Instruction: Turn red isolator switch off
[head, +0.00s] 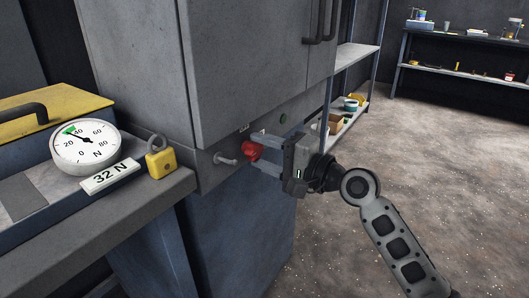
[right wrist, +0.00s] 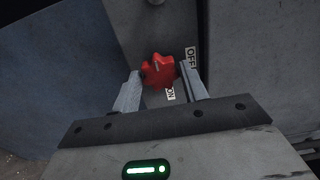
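The red isolator switch (head: 251,150) is a lobed knob on the front of the grey cabinet. It also shows in the right wrist view (right wrist: 158,71), with an "ON" label (right wrist: 170,94) below it and an "OFF" label (right wrist: 191,57) at its right. My right gripper (head: 259,152) reaches it from the right. Its fingers stand apart on either side of the knob in the right wrist view (right wrist: 159,82). A small gap shows by the right finger; whether the left finger touches the knob I cannot tell. My left gripper is not in view.
A bench with a dial gauge (head: 86,146) and a yellow padlock-like block (head: 160,163) stands at left. Shelves (head: 358,60) stand behind; the floor at right is clear.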

